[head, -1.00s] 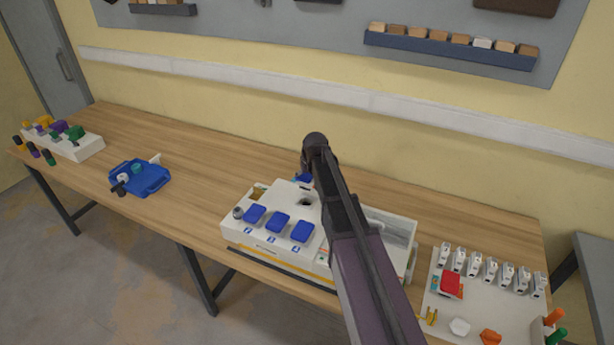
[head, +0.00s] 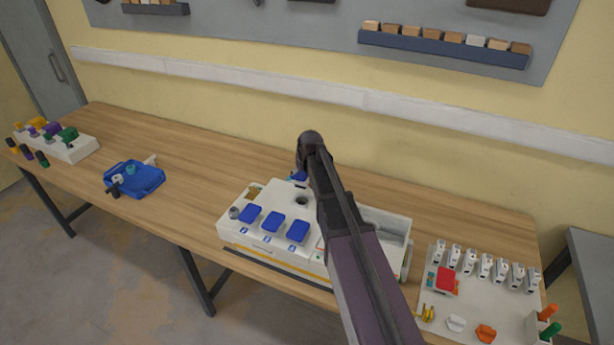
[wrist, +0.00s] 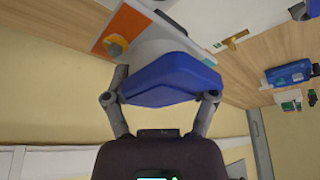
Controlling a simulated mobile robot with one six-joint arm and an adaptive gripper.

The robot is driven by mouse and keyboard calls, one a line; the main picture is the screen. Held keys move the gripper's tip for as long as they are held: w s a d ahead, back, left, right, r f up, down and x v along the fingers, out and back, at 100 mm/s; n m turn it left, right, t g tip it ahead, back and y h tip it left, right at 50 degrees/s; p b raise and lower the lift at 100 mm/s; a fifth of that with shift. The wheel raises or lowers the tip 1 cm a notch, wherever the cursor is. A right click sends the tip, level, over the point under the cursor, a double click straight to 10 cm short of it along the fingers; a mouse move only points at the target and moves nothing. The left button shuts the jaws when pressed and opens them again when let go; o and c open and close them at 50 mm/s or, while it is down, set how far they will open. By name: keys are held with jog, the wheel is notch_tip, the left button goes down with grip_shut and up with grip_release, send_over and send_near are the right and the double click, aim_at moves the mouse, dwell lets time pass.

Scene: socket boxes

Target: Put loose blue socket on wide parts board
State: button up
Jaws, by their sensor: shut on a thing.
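A blue socket (wrist: 160,82) with a blocky blue body is between the two fingers of my gripper (wrist: 160,100) in the wrist view. The fingers are shut on its sides. In the head view a small blue part (head: 298,175) shows beside my arm's end, behind the white box; my arm hides most of the grip. A wide white board (head: 468,325) lies at the right end of the table. It bears a row of white parts, a red block (head: 446,279) and small yellow, white and orange pieces. I cannot tell whether the socket touches anything.
The white box (head: 290,258) with three blue covers and a round hole (head: 302,201) stands below my arm. A blue tray (head: 150,185) with small parts lies to its left. A white rack (head: 75,152) is at the far left. Bare wood lies between them.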

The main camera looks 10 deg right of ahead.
jog(key=shift+f, duration=0.15)
jog(key=shift+f+b, duration=1.2)
jog(key=shift+b, duration=0.1)
jog(key=shift+d+r, duration=0.1)
